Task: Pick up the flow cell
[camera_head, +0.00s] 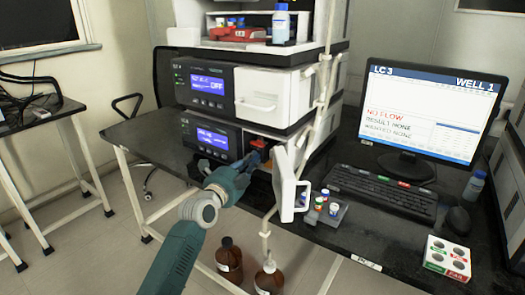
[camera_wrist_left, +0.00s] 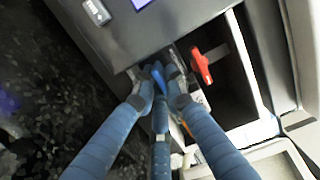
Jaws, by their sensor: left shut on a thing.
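My left gripper (camera_head: 243,163) reaches to the open bay of the lower instrument module. In the left wrist view, the gripper (camera_wrist_left: 160,78) is shut on a small blue piece (camera_wrist_left: 158,71), which appears to be the flow cell's handle. The fingers hide most of the piece, and I cannot tell whether it is still seated in the bay. A red lever (camera_wrist_left: 201,65) sits beside it in the dark bay, apart from the fingers; it also shows in the head view (camera_head: 260,143). My right gripper is not in view.
The bay's white door (camera_head: 286,185) stands open just right of my gripper. A small rack of coloured-cap vials (camera_head: 327,207) is beyond it. A keyboard (camera_head: 382,192) and monitor (camera_head: 422,112) are at the right. Brown bottles (camera_head: 229,260) stand below the table edge.

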